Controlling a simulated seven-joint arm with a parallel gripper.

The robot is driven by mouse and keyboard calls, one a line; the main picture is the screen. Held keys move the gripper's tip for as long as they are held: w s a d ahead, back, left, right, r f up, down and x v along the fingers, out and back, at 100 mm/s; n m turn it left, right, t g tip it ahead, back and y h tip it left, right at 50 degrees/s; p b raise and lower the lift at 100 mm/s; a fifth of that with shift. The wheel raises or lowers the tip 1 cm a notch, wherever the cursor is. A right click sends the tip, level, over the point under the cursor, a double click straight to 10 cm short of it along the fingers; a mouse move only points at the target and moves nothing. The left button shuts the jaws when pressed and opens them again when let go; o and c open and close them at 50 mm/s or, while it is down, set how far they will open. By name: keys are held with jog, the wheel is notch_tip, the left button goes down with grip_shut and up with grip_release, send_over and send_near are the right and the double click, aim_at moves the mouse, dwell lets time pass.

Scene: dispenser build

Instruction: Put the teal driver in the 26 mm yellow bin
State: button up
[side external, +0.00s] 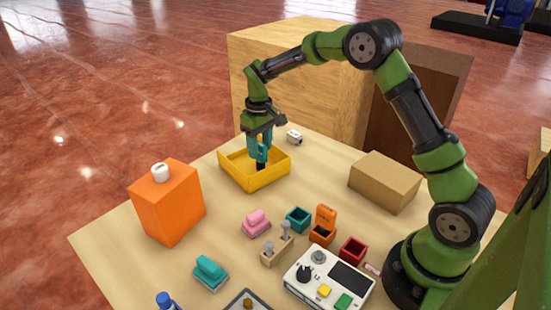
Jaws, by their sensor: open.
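The yellow bin (270,178) is an open, low-walled tray near the far side of the wooden table. My gripper (262,143) points down over the bin. The teal driver (261,149) shows upright between and just below the jaws, with its dark lower end inside the outline of the bin. The jaws are open around it. I cannot tell whether the driver touches the bin floor, as its lower end is small and partly lost in shadow.
An orange box (166,205) with a white item on top stands left of the bin. A cardboard box (385,182) is to the right. A small white part (294,137) lies behind the bin. Small teal, orange and red containers and a control box (328,281) fill the near side.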

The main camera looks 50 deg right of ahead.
notch_tip(320, 180, up, 9)
jog(key=shift+r, duration=0.15)
jog(key=shift+s+r, duration=0.1)
jog(key=shift+r, duration=0.25)
jog(key=s+a+r+m+t, duration=0.1)
jog(key=s+a+r+t, duration=0.3)
jog(key=s+r, duration=0.6)
jog(key=s+a+f+m+t+y, duration=0.1)
jog(key=s+a, duration=0.1)
jog(key=s, duration=0.6)
jog(key=s+a+f+m+t+y, duration=0.1)
jog(key=s+a+f+m+t, duration=0.1)
jog(key=s, duration=0.6)
jog(key=shift+a, duration=0.15)
